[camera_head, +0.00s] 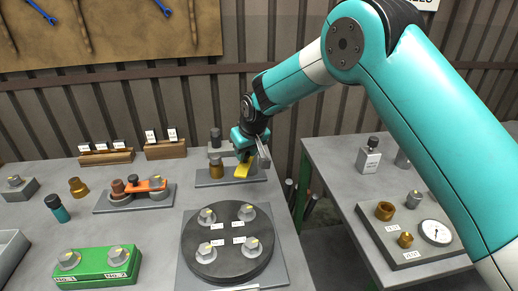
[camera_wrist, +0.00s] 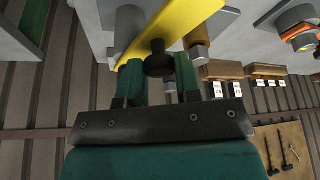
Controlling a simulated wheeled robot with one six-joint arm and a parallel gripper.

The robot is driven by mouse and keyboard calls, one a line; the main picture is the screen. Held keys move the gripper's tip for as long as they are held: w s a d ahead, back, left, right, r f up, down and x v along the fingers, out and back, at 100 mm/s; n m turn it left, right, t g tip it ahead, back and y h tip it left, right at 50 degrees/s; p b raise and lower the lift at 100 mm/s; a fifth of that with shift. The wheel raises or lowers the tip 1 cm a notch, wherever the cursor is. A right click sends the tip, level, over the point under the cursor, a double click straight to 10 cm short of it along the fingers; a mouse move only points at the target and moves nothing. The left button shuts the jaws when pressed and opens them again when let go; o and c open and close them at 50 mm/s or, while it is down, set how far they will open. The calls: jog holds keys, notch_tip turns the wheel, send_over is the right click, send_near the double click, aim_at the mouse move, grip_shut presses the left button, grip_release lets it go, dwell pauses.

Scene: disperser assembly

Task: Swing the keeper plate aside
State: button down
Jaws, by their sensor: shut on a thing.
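The yellow keeper plate (camera_head: 242,171) is at the back of the bench, over a grey base plate (camera_head: 222,180). My gripper (camera_head: 250,152) is above it and hides part of it. In the wrist view the yellow plate (camera_wrist: 178,30) runs diagonally past the fingertips. A dark round knob (camera_wrist: 158,46) on the plate sits between the two fingers of my gripper (camera_wrist: 158,72), which is shut on it. A brass-coloured cylinder (camera_head: 216,168) stands at the left of the same base.
A round dark plate (camera_head: 228,262) with several bolts lies in front. An orange-linked fixture (camera_head: 150,185) and a green block (camera_head: 95,268) are to the left. A dark-capped grey part (camera_head: 215,145) stands behind. A gap separates the right side table (camera_head: 330,160).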

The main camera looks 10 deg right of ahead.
jog(key=shift+r, duration=0.1)
dwell(0.3)
jog(key=c, duration=0.8)
grip_release()
jog(key=b+v, duration=0.2)
jog(key=v, duration=1.5)
jog(key=shift+s+d+r+b, duration=0.1)
jog(key=shift+s+b, duration=0.05)
jog(key=shift+b, duration=0.2)
jog(key=s+d+f+g, duration=0.1)
jog(key=s, duration=1)
jog(key=s+d+f+n+g+y, duration=0.1)
jog(key=s+d, duration=0.1)
jog(key=s, duration=1)
jog(key=s+d+f+n+g+y, duration=0.1)
jog(key=s+g, duration=0.1)
jog(key=s, duration=0.9)
jog(key=shift+s+d, duration=0.15)
jog(key=shift+d, duration=0.15)
